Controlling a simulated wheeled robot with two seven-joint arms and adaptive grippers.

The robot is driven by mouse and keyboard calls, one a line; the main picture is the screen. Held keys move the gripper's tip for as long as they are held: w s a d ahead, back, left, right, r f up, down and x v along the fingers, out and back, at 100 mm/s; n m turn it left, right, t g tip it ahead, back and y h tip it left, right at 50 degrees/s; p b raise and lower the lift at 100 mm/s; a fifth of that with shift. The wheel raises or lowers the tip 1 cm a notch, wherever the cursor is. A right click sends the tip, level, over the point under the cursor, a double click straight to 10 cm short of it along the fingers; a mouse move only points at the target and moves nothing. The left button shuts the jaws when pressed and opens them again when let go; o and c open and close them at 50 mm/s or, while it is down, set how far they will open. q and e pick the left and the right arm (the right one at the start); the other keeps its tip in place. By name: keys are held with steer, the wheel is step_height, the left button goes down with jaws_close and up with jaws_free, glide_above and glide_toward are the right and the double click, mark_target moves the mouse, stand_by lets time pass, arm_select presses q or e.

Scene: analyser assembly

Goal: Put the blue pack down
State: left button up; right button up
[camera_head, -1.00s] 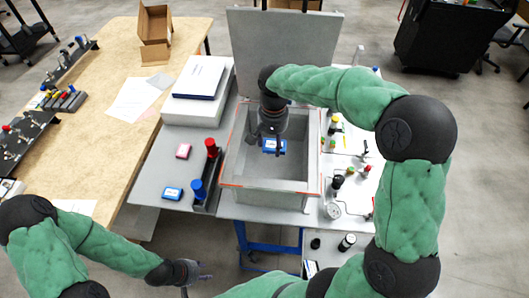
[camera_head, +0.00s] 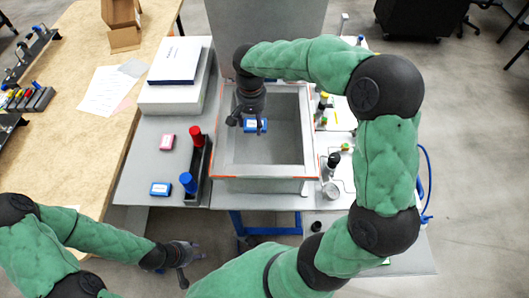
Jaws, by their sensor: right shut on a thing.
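A blue pack (camera_head: 255,125) with a white label is in my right gripper (camera_head: 250,113), which is shut on it. The gripper reaches down into the open grey box (camera_head: 300,168) of the analyser, and the pack is over or inside the box, near its middle. I cannot tell whether the pack touches the box floor. Another blue pack (camera_head: 160,189) lies flat on the grey table at the left. My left gripper (camera_head: 190,268) is at the lower left, away from the packs, with its fingers apart and empty.
A pink pack (camera_head: 167,142) and a black holder (camera_head: 202,165) with red and blue-capped bottles stand left of the box. A white box stack (camera_head: 172,98) is behind them. Small bottles and fittings stand right of the box. The raised grey lid (camera_head: 265,22) is behind it.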

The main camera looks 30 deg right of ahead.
steer(key=b, duration=0.4)
glide_toward(255, 157)
steer(key=shift+f+b, duration=1.65)
steer(key=shift+f, duration=1.65)
steer(key=shift+f, duration=0.1)
steer(key=o, duration=1.1)
steer(key=shift+o, duration=0.2)
steer(key=shift+r, duration=0.2)
step_height(255, 157, up, 12)
steer(key=p, duration=0.3)
